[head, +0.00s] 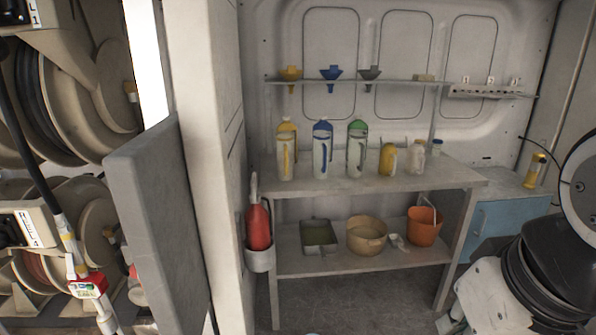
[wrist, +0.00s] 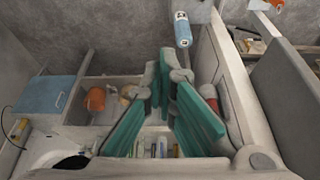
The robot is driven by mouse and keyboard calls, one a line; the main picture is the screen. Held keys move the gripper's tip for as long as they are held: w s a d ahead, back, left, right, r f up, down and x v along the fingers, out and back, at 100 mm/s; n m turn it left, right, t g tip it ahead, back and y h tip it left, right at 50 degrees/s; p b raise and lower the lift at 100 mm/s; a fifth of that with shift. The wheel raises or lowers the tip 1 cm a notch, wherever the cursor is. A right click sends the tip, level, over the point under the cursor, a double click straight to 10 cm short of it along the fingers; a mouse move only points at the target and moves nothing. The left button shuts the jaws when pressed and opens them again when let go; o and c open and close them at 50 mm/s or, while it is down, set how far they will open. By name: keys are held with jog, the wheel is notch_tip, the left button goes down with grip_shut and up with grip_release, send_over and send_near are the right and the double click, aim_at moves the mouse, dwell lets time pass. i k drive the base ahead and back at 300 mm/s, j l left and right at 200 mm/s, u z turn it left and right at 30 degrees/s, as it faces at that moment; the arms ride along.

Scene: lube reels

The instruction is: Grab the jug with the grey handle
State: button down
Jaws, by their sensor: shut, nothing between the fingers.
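Three tall pale jugs stand upright on the upper shelf in the head view: one with a yellow top (head: 286,155), one with a blue top (head: 322,155), one with a green top (head: 356,155). The green-topped one has a dark or greyish side strip; I cannot tell which handle is grey. A yellow jug (head: 388,159) and a small pale jug (head: 417,157) stand to their right. My gripper (wrist: 171,95), with teal fingers, shows in the wrist view, shut and empty. The jugs show only partly beyond its fingers, near the bottom, and are apart from it.
The lower shelf holds a tray (head: 319,238), a tan basin (head: 366,236) and an orange bucket (head: 424,226). A red extinguisher (head: 259,225) hangs at the shelf's left. A grey panel (head: 160,220) stands further left, a blue cabinet (head: 500,220) right. A blue-and-white bottle (wrist: 182,29) is in the wrist view.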

aim_at(356, 139)
jog(key=i+l, duration=0.15)
jog(key=l, duration=0.15)
jog(key=i+l, duration=0.15)
jog(key=l, duration=0.2)
jog(key=i+l, duration=0.2)
jog(key=i+l+z, duration=0.3)
jog(key=i+z, duration=0.3)
jog(key=i+u, duration=0.15)
jog(key=i, duration=0.4)
jog(key=i+l+u, duration=0.1)
jog(key=i, duration=0.4)
jog(key=i+l+u, duration=0.15)
jog(key=i, duration=0.4)
jog(key=i+u, duration=0.65)
jog(key=k+j, duration=0.05)
jog(key=k, duration=0.05)
